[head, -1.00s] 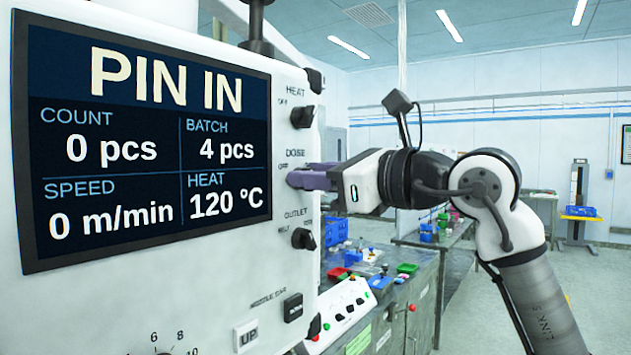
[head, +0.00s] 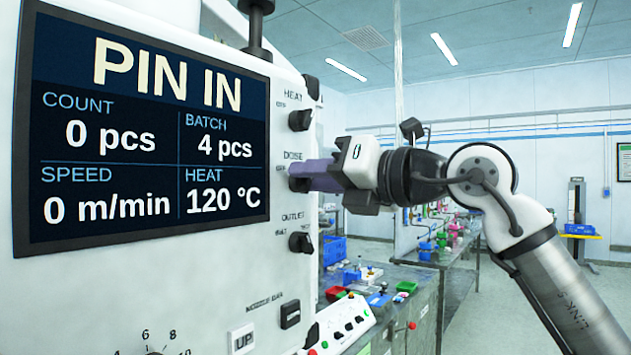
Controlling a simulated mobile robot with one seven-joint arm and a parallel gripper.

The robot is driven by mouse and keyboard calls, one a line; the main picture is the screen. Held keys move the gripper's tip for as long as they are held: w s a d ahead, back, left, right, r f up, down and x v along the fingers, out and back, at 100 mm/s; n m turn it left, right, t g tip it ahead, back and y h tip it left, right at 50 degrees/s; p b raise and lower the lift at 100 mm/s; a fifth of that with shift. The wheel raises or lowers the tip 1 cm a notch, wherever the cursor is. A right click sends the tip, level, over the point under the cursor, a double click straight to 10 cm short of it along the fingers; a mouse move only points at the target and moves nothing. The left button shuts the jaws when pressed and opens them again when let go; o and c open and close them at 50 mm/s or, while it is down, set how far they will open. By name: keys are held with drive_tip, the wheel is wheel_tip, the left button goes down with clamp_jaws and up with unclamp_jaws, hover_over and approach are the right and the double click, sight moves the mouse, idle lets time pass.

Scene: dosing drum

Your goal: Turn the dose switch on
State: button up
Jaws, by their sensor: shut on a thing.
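The dose switch (head: 297,184) is a dark knob on the right face of the white machine panel, under the label DOSE. My gripper (head: 312,177), with purple fingers, is shut on it from the right. The fingers cover most of the knob, so its exact pointing direction is hidden. The hand is rolled, its white body tilted up above the fingers. The screen (head: 150,135) reads PIN IN, COUNT 0 pcs, BATCH 4 pcs, SPEED 0 m/min and HEAT 120 °C.
The heat switch (head: 300,119) sits just above the dose switch and the outlet switch (head: 300,242) just below. A black rocker (head: 290,314) is lower on the panel. A bench (head: 425,290) with small coloured parts and a button box (head: 345,322) stands behind.

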idle(0.4)
drive_tip(key=o, duration=1)
drive_tip(key=shift+c, duration=0.2)
drive_tip(key=shift+d, duration=0.1)
drive_tip(key=b+v, duration=0.4)
drive_tip(key=v, duration=0.9)
drive_tip(key=shift+s+d, duration=0.25)
drive_tip(key=shift+s, duration=0.05)
